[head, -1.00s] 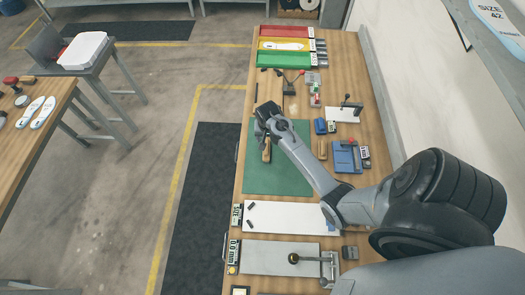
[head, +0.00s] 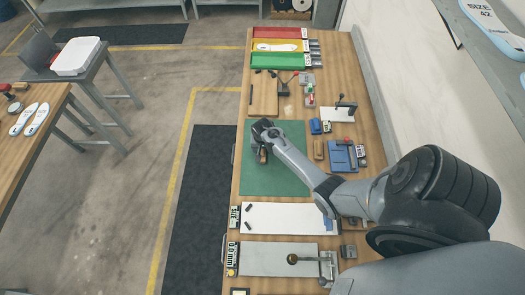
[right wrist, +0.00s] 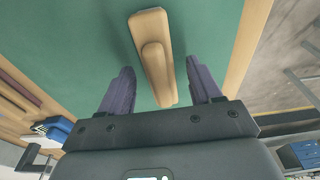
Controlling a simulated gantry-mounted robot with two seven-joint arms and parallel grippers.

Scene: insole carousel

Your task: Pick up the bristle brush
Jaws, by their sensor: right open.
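A pale wooden brush-like piece with a raised wooden grip (right wrist: 153,62) lies on the green mat; its underside is hidden, so I cannot see bristles. In the head view only its near end (head: 263,157) shows, below my right gripper (head: 261,143). In the right wrist view my right gripper (right wrist: 160,92) is open, with one dark finger on each side of the piece's near end. The fingers look apart from the wood. My left gripper is not in view.
The green mat (head: 275,182) is mostly bare. To its right lie a wooden block (head: 318,149) and a blue fixture (head: 342,155). A white plate (head: 285,217) lies nearer. Red, yellow and green trays (head: 279,62) stand at the far end.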

